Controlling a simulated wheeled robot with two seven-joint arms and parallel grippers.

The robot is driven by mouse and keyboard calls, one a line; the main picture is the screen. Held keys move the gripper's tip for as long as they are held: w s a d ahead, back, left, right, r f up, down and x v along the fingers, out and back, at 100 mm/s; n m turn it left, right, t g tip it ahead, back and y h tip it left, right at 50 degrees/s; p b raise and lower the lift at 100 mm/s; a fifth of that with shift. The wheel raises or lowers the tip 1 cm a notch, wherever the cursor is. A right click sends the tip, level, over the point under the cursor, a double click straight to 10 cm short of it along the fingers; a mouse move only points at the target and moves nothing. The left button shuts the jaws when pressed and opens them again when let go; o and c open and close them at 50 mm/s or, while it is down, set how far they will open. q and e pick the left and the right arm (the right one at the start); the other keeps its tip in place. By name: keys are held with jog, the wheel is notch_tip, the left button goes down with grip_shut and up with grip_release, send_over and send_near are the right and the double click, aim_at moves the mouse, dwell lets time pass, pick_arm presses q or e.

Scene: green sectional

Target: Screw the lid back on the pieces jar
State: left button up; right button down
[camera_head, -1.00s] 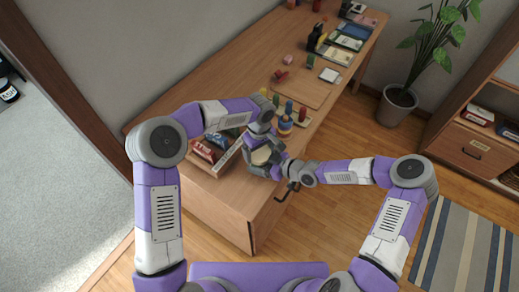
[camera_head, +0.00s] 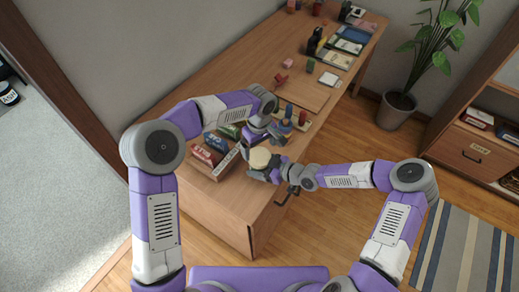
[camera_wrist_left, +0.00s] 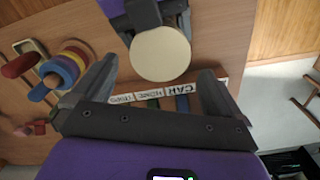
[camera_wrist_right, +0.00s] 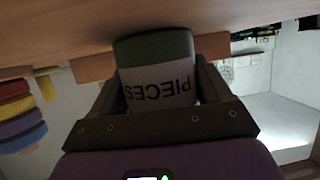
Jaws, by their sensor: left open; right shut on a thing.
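The pieces jar (camera_wrist_right: 157,85) has a white label reading PIECES and shows in the right wrist view between the fingers of my right gripper (camera_wrist_right: 158,82). That gripper (camera_head: 270,171) is shut on the jar near the table's front edge. A round cream lid (camera_head: 260,158) lies on the jar's top; it also shows in the left wrist view (camera_wrist_left: 160,53). Whether it is screwed tight I cannot tell. My left gripper (camera_head: 266,138) is open and empty, just behind the lid in the head view. In the left wrist view its fingers are spread apart, clear of the lid.
A wooden tray (camera_head: 216,176) with game boxes stands left of the jar. A stacking-ring toy (camera_wrist_left: 68,68) stands close behind the left gripper. A board (camera_head: 300,92), small blocks and books occupy the far tabletop. The table's front left corner is bare.

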aim_at(260, 156)
pick_arm(q)
notch_tip(260, 156, up, 4)
jog(key=shift+f, duration=0.25)
jog(key=shift+f, duration=0.15)
jog(key=shift+f, duration=3.9)
jog(key=shift+c, duration=0.5)
jog(key=c, duration=0.7)
jog(key=o, duration=0.8)
